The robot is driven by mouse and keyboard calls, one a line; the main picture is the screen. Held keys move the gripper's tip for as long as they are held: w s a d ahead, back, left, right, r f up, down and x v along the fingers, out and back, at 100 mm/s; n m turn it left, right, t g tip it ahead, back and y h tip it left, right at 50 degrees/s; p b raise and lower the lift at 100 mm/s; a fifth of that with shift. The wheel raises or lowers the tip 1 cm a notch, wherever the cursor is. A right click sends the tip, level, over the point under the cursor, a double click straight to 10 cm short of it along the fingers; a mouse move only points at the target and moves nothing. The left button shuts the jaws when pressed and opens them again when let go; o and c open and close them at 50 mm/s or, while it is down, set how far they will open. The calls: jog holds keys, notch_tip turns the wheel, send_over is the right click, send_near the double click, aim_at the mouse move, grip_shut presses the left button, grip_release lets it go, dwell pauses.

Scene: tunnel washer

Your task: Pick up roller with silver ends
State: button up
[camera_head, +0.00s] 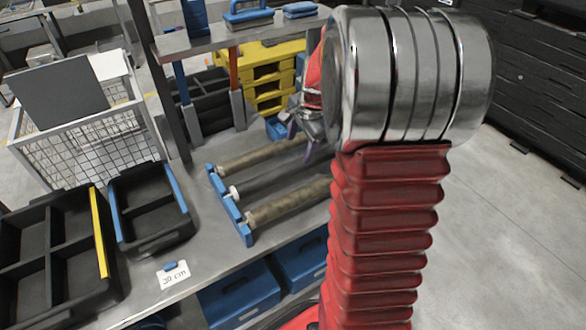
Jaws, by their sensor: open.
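A blue rack (228,204) on the grey bench holds rollers lying side by side. A tan roller (262,158) lies at the far side and another tan roller (288,204) at the near side. Between them a pale end (234,191) shows at the rack plate; its roller is hard to make out. The near roller's right end is hidden behind my red arm, and I cannot tell which roller has silver ends. My gripper (301,138), with purple fingertips, is open near the far roller's right end, partly behind my arm. I cannot tell whether it touches the roller.
Black divided trays (152,248) stand on the bench at left, beside a wire basket (95,160). A label reading "20 cm" (174,275) lies near the front edge. An upper shelf (215,38) with blue tools overhangs behind; blue bins (240,295) sit below.

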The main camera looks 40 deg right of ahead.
aim_at(294, 164)
jog(key=x, duration=0.7)
jog(key=shift+f, duration=0.1)
jog(key=shift+x, duration=2.55)
jog(key=shift+d, duration=0.1)
jog(key=shift+c, duration=0.6)
grip_shut()
jog(key=shift+w, duration=0.1)
